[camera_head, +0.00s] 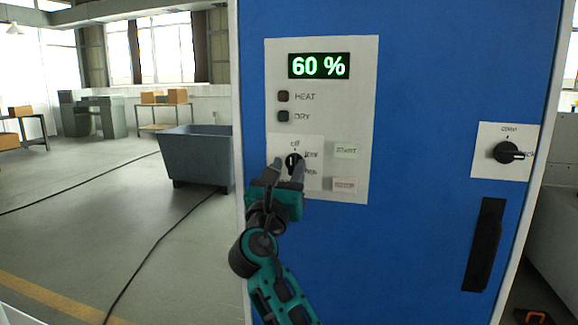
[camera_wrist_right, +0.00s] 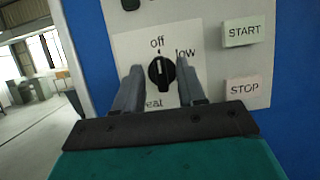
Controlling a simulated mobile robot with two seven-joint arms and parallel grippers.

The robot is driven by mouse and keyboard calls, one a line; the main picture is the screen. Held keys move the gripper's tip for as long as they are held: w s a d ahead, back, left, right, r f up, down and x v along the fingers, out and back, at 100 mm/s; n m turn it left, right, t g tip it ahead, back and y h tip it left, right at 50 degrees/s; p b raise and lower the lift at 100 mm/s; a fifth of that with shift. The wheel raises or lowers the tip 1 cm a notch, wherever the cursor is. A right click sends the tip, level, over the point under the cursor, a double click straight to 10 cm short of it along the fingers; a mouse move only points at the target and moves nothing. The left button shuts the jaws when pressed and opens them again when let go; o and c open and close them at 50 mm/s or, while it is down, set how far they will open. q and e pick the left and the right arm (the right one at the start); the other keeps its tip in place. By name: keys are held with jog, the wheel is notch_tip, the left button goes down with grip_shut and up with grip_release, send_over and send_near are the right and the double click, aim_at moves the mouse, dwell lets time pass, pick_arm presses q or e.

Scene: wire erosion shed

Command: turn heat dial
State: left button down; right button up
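The heat dial (camera_head: 293,161) is a small black knob on a white plate of the blue cabinet's control panel. In the wrist view the dial (camera_wrist_right: 161,73) has labels "off" above, "low" at upper right and a partly hidden "eat" below. Its pointer appears to aim up at "off". My right gripper (camera_head: 288,167) is in front of the panel. In the wrist view the right gripper's (camera_wrist_right: 159,84) fingers stand open on either side of the dial, with gaps showing between them and the knob. My left gripper is not in view.
The display (camera_head: 319,66) reads 60 %. The START button (camera_head: 346,150) and STOP button (camera_head: 344,184) are close right of the dial. A second black knob (camera_head: 508,152) and a black handle (camera_head: 484,244) are further right. A grey bin (camera_head: 196,157) stands left of the cabinet.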

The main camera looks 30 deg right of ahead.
jog(key=shift+w+d+r, duration=0.25)
jog(key=shift+w+d, duration=0.15)
jog(key=shift+d, duration=0.05)
grip_shut()
